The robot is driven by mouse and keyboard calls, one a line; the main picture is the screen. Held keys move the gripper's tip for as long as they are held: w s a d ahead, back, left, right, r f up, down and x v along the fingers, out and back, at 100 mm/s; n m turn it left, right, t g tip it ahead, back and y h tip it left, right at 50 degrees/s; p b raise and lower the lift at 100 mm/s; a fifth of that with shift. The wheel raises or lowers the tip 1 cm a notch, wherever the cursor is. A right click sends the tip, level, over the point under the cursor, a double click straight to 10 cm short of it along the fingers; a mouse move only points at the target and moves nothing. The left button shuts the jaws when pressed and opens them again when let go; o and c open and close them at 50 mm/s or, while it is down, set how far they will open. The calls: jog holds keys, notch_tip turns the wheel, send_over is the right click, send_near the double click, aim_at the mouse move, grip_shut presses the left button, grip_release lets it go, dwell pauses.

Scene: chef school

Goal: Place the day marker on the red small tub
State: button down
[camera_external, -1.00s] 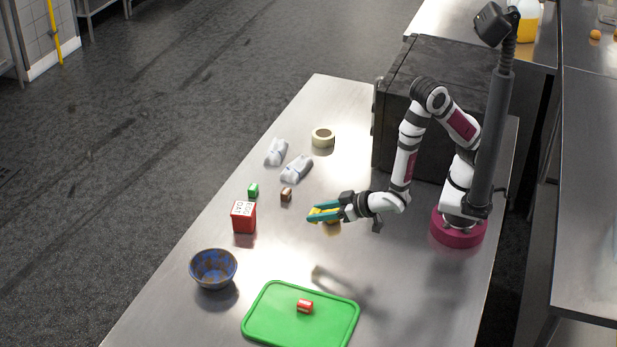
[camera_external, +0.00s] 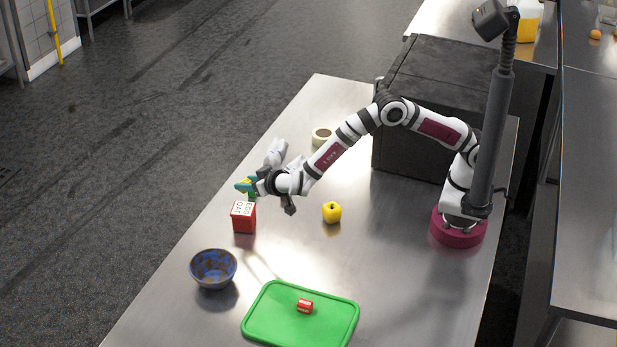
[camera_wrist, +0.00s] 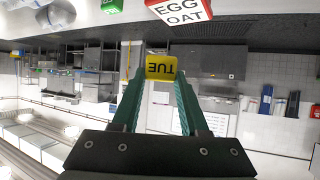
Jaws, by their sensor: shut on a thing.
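The day marker is a small yellow block (camera_wrist: 159,67) with "TUE" on it, upside down in the wrist view. My gripper (camera_wrist: 160,80) is shut on it, a teal finger on each side. In the external view my gripper (camera_external: 245,186) shows just above the red small tub in the picture. The red small tub (camera_external: 238,225) stands on the steel table, its white top lettered "EGG OAT". It also shows at the top edge of the wrist view (camera_wrist: 180,21), cut off by the frame and apart from the marker.
A green cube (camera_wrist: 112,5) is near the tub, partly hidden by my gripper in the external view. A blue patterned bowl (camera_external: 213,268) stands in front. A yellow apple (camera_external: 332,212) and tape roll (camera_external: 321,136) stand farther right.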

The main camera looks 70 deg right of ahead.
aim_at(246, 211)
jog(key=shift+w+a+f, duration=0.15)
jog(key=shift+a+f, duration=0.25)
jog(key=shift+a, duration=0.3)
jog(key=shift+a+f, duration=0.2)
jog(key=shift+f, duration=1.95)
jog(key=shift+f, duration=0.1)
jog(key=shift+c, duration=2.1)
grip_release()
